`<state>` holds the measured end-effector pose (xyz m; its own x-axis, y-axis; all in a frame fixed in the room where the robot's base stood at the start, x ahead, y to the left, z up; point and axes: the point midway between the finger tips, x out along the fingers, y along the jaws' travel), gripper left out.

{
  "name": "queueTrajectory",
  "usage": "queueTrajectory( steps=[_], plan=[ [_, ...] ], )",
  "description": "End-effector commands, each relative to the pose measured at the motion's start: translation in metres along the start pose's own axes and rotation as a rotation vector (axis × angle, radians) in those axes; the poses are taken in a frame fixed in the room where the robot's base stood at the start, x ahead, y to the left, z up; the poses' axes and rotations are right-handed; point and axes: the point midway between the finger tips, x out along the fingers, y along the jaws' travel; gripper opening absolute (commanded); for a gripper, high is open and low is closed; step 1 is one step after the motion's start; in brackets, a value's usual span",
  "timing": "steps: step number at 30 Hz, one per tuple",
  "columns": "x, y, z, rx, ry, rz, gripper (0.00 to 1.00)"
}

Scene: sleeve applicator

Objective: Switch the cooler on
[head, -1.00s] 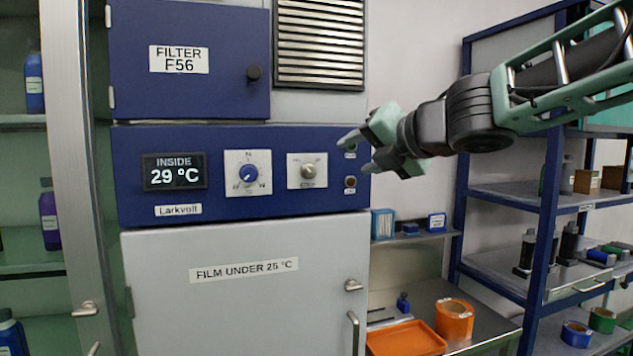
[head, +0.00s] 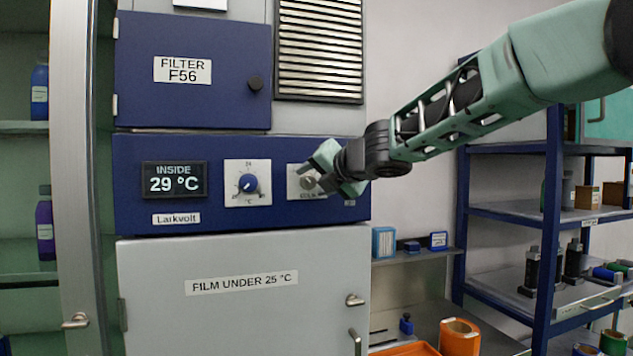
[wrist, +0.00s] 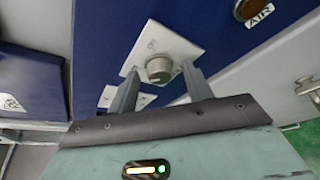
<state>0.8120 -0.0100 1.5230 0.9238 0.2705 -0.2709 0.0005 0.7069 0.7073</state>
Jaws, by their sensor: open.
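The cooler's blue control panel (head: 222,218) carries a display (head: 174,180) reading "INSIDE 29 °C". A blue dial (head: 248,183) sits on a white plate right of the display. A grey knob (head: 307,183) on a second white plate is partly hidden by my gripper (head: 325,175). The wrist view shows the knob (wrist: 159,69) on its plate, just beyond the fingertips and between them. My gripper is open and empty. Contact with the knob cannot be told.
A brown button (wrist: 250,8) labelled AIR sits near the knob. Below is a white door (head: 240,300) marked "FILM UNDER 25 °C" with a handle (head: 355,300). A filter door (head: 192,90) is above. Blue shelving (head: 545,220) stands at right.

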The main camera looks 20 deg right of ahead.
Motion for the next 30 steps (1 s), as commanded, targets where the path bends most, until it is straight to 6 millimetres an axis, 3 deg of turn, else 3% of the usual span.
queueTrajectory(
  steps=[5, 10, 20, 30],
  plan=[
    [-0.0002, 0.0002, 0.0001, 0.000, 0.000, 0.000, 0.50],
    [-0.0003, 0.0001, 0.0000, 0.000, 0.000, 0.000, 0.06],
    [-0.0001, -0.0017, -0.0007, 0.025, -0.001, 0.009, 0.06],
    [0.0008, -0.0070, -0.0028, 0.210, -0.002, 0.086, 0.06]
  ],
)
